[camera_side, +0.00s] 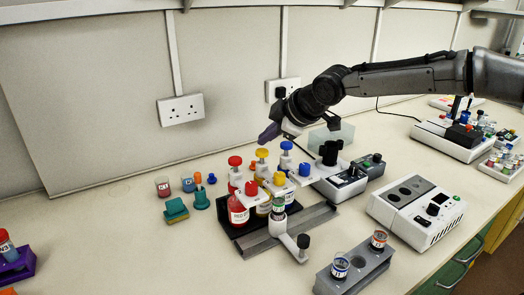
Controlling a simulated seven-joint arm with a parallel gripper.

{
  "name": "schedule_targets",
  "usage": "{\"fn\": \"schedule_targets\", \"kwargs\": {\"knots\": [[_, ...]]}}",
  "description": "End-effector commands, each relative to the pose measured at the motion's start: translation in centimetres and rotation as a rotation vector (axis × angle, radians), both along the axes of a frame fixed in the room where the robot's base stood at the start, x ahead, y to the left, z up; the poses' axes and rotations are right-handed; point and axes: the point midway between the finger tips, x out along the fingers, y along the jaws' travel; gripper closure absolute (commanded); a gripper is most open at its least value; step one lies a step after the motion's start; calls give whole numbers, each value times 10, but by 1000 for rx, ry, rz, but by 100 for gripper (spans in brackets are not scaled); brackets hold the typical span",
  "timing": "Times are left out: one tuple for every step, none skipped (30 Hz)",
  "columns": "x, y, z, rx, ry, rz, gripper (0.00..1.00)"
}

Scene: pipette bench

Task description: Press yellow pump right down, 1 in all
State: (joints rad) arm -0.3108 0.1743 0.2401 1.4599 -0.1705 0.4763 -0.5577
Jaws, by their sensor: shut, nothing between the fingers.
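The yellow pump (262,153) is the middle one of three pump tops, between a red pump (235,161) and a blue pump (286,145). It stands upright on its neck, at about the height of the other two. The pumps rise from bottles in a black rack; the red bottle (238,211) shows best, and the others are partly hidden by white parts in front. My gripper (268,134) is shut and empty, its purple tip pointing down a little above the yellow pump. A small gap seems to show between them; exact depth is hard to tell.
A vial in a white carrier (278,231) stands on a grey rail (317,215) before the bottles. A grey block (355,270) with vials is at the front. A white device (416,211) stands right.

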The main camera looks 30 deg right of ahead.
Motion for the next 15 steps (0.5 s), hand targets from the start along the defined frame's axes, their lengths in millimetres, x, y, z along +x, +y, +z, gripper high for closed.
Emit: {"fn": "schedule_targets", "kwargs": {"knots": [[0, 0, 0, 0, 0, 0, 100], [0, 0, 0, 0, 0, 0, 100], [0, 0, 0, 0, 0, 0, 100], [0, 0, -1, 0, 0, 0, 100], [0, 0, -2, 0, 0, 0, 100], [0, 0, -3, 0, 0, 0, 100], [0, 0, -4, 0, 0, 0, 100], [0, 0, -5, 0, 0, 0, 100], [0, 0, -6, -1, 0, 0, 100], [0, 0, -7, -1, 0, 0, 100], [0, 0, -8, -1, 0, 0, 100], [0, 0, -8, -1, 0, 1, 100], [0, 0, -8, -1, 0, 1, 100], [0, 0, -8, -1, 0, 1, 100], [0, 0, -8, -1, 0, 1, 100]]}}
